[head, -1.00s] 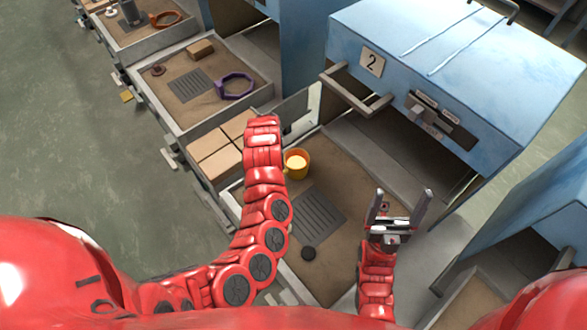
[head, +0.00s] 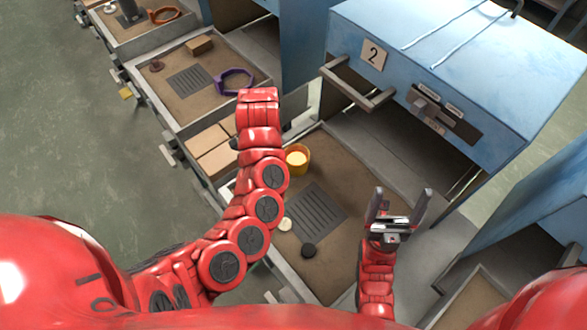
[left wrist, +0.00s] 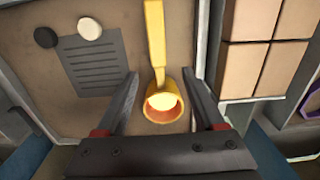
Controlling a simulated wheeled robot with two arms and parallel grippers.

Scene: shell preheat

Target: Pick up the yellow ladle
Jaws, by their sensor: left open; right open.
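The yellow ladle (left wrist: 158,78) lies in the tray in the left wrist view, its round bowl toward my wrist and its handle running away to the top edge. The bowl has an orange inside with a pale round patch in it. In the head view the ladle's bowl (head: 297,157) shows beside my left arm; its handle is not clear there. My left gripper (left wrist: 164,80) is open, with one finger on each side of the ladle and gaps between. In the head view its fingers are hidden behind the arm. My right gripper (head: 398,208) is open and empty over the tray's right side.
A blue cabinet marked 2 (head: 450,60) with a handle bar stands behind. Another tray (head: 180,112) lies farther left.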

